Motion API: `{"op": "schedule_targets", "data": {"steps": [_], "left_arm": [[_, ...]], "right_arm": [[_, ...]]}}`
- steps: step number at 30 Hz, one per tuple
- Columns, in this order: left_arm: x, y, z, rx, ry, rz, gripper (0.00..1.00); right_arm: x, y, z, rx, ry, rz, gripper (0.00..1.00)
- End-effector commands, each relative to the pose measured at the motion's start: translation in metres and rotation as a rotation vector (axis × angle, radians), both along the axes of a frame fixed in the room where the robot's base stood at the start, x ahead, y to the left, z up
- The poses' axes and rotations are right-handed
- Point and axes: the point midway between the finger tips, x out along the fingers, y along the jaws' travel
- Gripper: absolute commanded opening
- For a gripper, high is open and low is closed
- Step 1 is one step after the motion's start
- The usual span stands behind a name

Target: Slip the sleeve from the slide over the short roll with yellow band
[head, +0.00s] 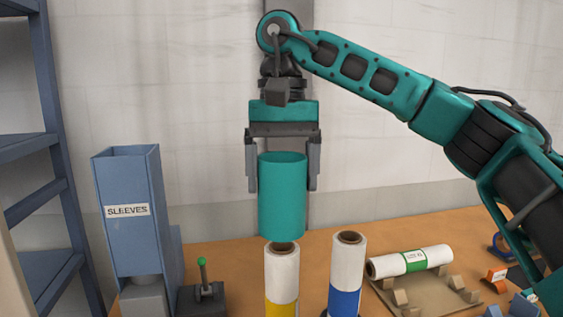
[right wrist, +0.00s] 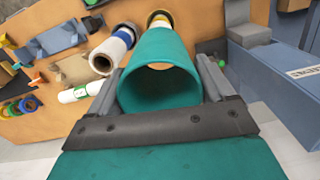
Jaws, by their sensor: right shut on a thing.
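My right gripper (head: 282,178) is shut on a teal sleeve (head: 282,200), an open tube held upright. In the head view the sleeve's lower end appears just above the top of the short roll with the yellow band (head: 282,275); whether they touch I cannot tell. In the right wrist view the sleeve (right wrist: 160,75) is between my fingers, and the yellow-banded roll (right wrist: 159,18) shows in part beyond its far end. The blue slide (head: 130,215), labelled SLEEVES, stands at the left. My left gripper is not in view.
A roll with a blue band (head: 346,275) stands close to the right of the yellow-banded one. A green-banded roll (head: 430,258) lies in a wooden cradle further right. A lever box (head: 205,295) stands between slide and rolls. Blue shelving (head: 55,120) is at the far left.

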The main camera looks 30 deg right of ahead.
Motion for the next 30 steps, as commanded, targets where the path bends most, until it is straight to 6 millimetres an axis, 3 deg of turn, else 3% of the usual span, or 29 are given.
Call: {"op": "schedule_targets", "data": {"steps": [8, 30], "left_arm": [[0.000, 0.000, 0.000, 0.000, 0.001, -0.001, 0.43], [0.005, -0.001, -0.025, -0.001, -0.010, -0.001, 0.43]], "right_arm": [[0.000, 0.000, -0.017, 0.002, 0.002, -0.001, 0.24], [0.000, 0.000, -0.063, 0.000, 0.001, 0.000, 0.24]]}}
